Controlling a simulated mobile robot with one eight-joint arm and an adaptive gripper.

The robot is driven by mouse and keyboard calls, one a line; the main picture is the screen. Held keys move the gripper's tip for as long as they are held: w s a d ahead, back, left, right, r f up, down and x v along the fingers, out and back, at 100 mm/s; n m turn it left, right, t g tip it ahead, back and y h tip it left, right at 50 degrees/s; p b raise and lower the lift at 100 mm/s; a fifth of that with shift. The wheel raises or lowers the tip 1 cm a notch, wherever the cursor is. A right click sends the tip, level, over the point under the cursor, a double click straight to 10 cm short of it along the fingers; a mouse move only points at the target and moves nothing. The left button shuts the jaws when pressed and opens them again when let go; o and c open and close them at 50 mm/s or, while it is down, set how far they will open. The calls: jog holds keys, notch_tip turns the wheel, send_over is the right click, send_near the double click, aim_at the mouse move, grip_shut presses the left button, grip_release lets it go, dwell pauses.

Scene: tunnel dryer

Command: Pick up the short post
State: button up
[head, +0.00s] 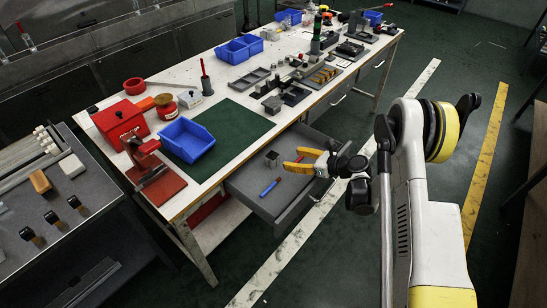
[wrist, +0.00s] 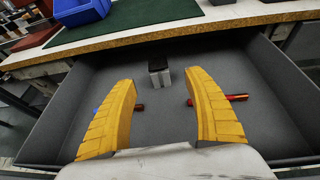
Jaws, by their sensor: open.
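The short post, a small grey block with a dark top (wrist: 159,71), stands upright in the open grey drawer near its back, just under the table edge. It also shows in the head view (head: 271,157). My gripper (wrist: 162,84) has two yellow fingers spread wide, with nothing between them. The post appears beyond the fingertips, roughly centred in the gap and apart from both. In the head view, my gripper (head: 291,160) is over the drawer, to the right of the post.
The drawer (wrist: 272,130) also holds a red-handled tool (wrist: 235,98) and a blue-handled tool (head: 270,187), partly behind my fingers in the wrist view. The table above carries a green mat (head: 232,133), a blue bin (head: 187,139) and a red press (head: 147,160). The table edge overhangs the drawer's back.

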aim_at(274, 155)
jog(key=b+x, duration=0.2)
jog(key=x, duration=0.3)
jog(key=b+x, duration=0.2)
jog(key=x, duration=0.3)
jog(key=shift+s+a+f+b, duration=0.1)
jog(key=shift+a+f+b, duration=0.05)
jog(key=shift+a+b, duration=0.2)
jog(key=c, duration=1.3)
